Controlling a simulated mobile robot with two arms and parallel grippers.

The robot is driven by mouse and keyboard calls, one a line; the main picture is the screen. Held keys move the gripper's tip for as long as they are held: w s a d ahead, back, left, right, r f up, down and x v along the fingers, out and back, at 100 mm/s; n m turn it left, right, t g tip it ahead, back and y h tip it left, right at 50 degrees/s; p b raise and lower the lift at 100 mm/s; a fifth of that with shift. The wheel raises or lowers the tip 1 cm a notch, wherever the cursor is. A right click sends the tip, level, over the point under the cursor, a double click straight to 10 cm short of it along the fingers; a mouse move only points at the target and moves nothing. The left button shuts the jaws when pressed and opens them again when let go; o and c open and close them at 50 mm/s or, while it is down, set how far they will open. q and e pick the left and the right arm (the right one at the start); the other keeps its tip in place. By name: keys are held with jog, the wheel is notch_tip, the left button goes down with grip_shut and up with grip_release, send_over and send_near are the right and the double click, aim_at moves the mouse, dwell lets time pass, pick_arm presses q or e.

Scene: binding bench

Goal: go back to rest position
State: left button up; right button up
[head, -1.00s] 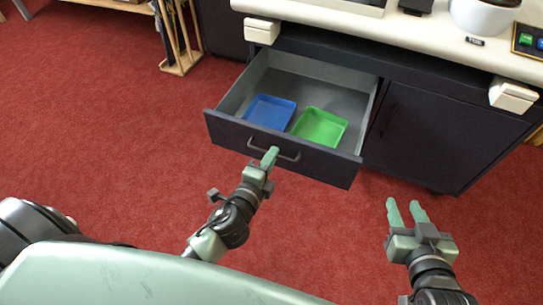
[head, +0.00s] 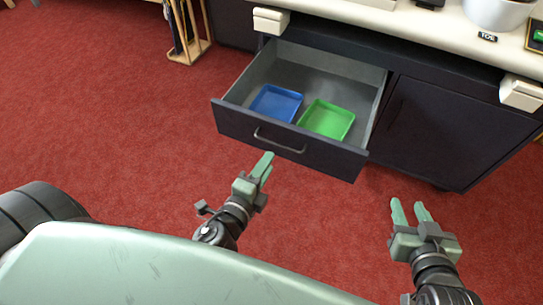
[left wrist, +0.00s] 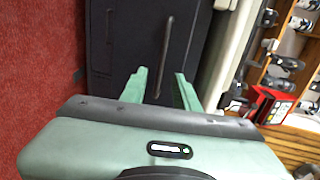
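My left gripper (head: 264,168) is in front of the open drawer (head: 290,149), just short of its handle (head: 279,141) and apart from it. In the left wrist view its two green fingers (left wrist: 160,88) stand apart with nothing between them, and the dark drawer front with its handle (left wrist: 165,45) shows beyond. My right gripper (head: 410,211) is open and empty over the carpet, in front of the closed cabinet door (head: 440,125).
The drawer holds a blue tray (head: 276,103) and a green tray (head: 327,119). The pale countertop (head: 400,22) runs above. A wooden rack (head: 188,45) stands at the back left. Red carpet (head: 110,120) is clear at the left.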

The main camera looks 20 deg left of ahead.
pick_arm(q)
jog(key=shift+s+r, duration=0.1)
jog(key=shift+s, duration=0.2)
dwell(0.4)
